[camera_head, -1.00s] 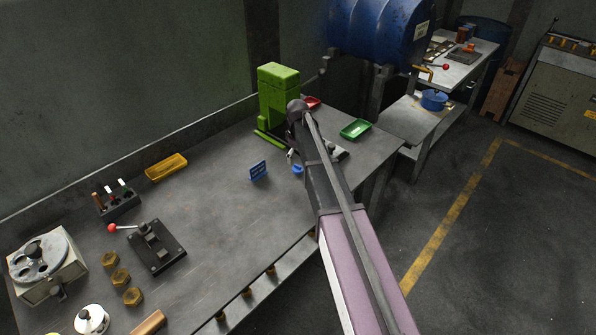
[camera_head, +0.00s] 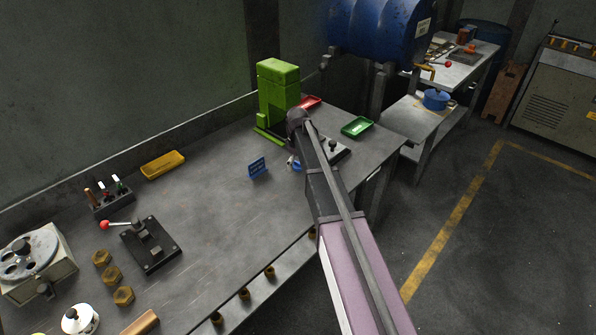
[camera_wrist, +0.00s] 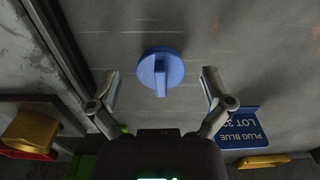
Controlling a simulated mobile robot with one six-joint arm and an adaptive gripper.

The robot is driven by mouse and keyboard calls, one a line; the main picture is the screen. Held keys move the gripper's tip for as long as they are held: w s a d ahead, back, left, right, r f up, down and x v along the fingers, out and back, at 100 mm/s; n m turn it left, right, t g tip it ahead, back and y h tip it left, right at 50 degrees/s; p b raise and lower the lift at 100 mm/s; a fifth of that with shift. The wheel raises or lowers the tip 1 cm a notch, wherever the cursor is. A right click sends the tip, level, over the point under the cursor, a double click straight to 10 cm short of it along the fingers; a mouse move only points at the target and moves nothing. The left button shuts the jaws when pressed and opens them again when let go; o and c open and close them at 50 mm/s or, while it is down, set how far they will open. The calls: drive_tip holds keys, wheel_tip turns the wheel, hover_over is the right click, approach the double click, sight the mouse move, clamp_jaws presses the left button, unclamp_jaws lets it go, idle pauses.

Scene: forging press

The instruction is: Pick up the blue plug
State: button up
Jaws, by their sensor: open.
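The blue plug (camera_wrist: 161,68) is a round disc with a raised bar handle, lying on the grey bench. In the wrist view it sits between and a little beyond the fingertips of my gripper (camera_wrist: 158,88). The two fingers are spread wide, one on each side of the plug, and do not appear to touch it. In the head view only a small blue bit of the plug (camera_head: 296,165) shows beside my arm, which hides most of it and the gripper. A blue sign (camera_wrist: 240,128) reading "PLUG BLUE" stands near my right finger.
A green press-like block (camera_head: 278,92) stands behind my arm. A red tray (camera_head: 309,103) and a green tray (camera_head: 357,127) lie nearby. A yellow tray (camera_head: 163,165) lies left, with a red-knobbed lever fixture (camera_head: 151,245) in front. The bench middle is clear.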

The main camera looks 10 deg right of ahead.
drive_tip(key=shift+f, duration=0.15)
idle(0.5)
drive_tip(key=c, duration=0.8)
